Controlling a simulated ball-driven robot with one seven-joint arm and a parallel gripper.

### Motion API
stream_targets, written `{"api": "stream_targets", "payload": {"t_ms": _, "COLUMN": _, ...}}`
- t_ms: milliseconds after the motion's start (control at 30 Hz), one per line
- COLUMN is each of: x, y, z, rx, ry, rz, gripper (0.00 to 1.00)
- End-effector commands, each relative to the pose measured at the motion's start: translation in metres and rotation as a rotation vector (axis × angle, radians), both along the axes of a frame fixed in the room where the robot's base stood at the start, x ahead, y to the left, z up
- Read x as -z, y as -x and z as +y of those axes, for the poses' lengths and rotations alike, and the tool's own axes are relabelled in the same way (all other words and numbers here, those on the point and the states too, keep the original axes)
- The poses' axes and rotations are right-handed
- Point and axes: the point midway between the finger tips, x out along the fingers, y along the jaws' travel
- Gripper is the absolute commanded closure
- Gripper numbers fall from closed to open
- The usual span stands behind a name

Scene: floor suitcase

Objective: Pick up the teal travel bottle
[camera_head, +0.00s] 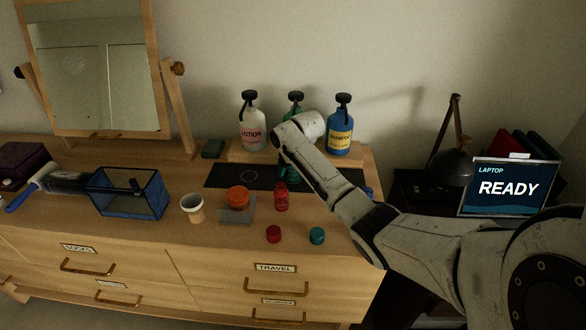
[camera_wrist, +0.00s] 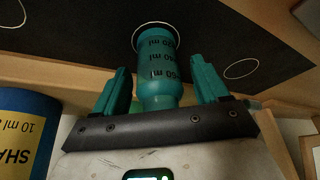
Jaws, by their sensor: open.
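The teal travel bottle (camera_wrist: 160,68) is a clear teal bottle with ml marks, standing on a white-outlined circle of the black mat (camera_wrist: 75,35) in the wrist view. My gripper (camera_wrist: 161,88) is open, with one teal finger on each side of the bottle and a visible gap on both sides. In the head view my gripper (camera_head: 287,168) is low over the mat (camera_head: 232,176), and my arm hides most of what is there. A teal cap (camera_head: 317,236) lies near the dresser's front edge.
Pump bottles, lotion (camera_head: 252,131) and shampoo (camera_head: 340,133), stand on a wooden riser behind, with a green one partly hidden. A red bottle (camera_head: 281,199), red cap (camera_head: 273,234), orange item (camera_head: 238,197) and white cup (camera_head: 193,207) stand in front. A blue mesh bin (camera_head: 125,195) is left.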

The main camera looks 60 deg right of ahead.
Motion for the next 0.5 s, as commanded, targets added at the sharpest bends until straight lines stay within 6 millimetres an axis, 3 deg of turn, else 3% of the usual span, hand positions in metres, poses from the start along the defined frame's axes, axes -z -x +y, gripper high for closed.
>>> {"api": "stream_targets", "payload": {"t_ms": 300, "x": 0.0043, "y": -0.0016, "z": -0.0008, "rx": -0.001, "ry": 0.000, "rz": 0.000, "gripper": 0.26}}
{"api": "stream_targets", "payload": {"t_ms": 500, "x": 0.0042, "y": -0.0015, "z": -0.0008, "rx": -0.001, "ry": 0.000, "rz": 0.000, "gripper": 0.46}}
